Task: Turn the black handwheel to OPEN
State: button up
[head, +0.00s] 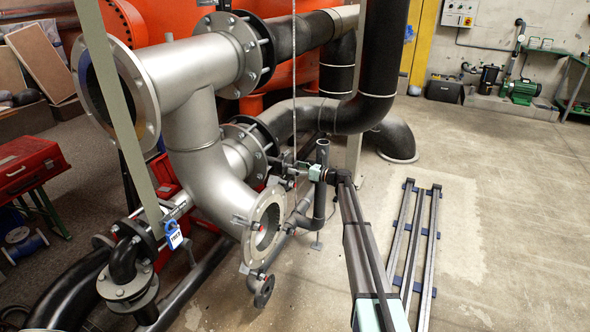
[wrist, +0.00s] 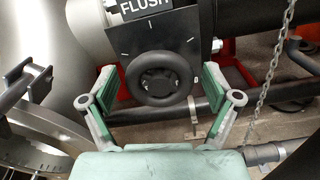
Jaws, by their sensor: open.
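The black handwheel (wrist: 160,79) faces the wrist camera, a thick round ring with a dark hub. It sits on a dark plate (wrist: 193,36) with white tick marks. A label reading FLUSH (wrist: 150,8) is at the plate's top edge, partly cut off. No OPEN mark is readable. My gripper (wrist: 157,78) is open, with one finger to the left of the wheel and one to the right. Gaps show beside the rim; contact is not visible. In the head view my gripper (head: 311,172) is small beside the pipework, and I cannot make out the handwheel there.
A chain (wrist: 272,75) hangs right of the gripper in the wrist view. A large grey flange (wrist: 40,150) is close at lower left. In the head view, the grey pipe (head: 200,120) is left of my arm. Long rails (head: 415,240) lie on the floor at right.

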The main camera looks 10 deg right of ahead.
jog(key=shift+w+a, duration=0.15)
jog(key=shift+a, duration=0.1)
jog(key=c, duration=1.1)
